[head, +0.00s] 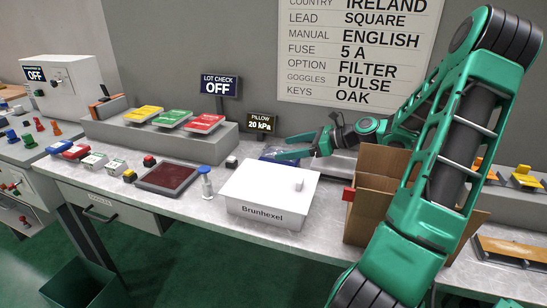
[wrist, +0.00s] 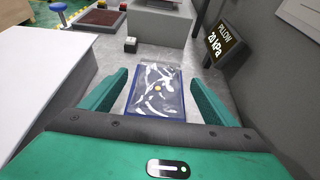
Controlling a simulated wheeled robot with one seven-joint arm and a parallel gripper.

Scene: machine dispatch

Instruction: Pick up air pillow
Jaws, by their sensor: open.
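My gripper (head: 284,146) is open and empty, reaching in from the right. In the wrist view its green fingers (wrist: 160,82) stand on either side of the pillow, with visible gaps. I cannot tell exactly how high the fingertips are above the worktop.
The white Brunhexel box (head: 268,190) stands close in front of the pillow. A PILLOW 20 kPa sign (head: 261,123) stands behind it. An open cardboard box (head: 372,205) is to the right, by my arm. A grey raised block (head: 160,134) carries coloured pads at the left.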

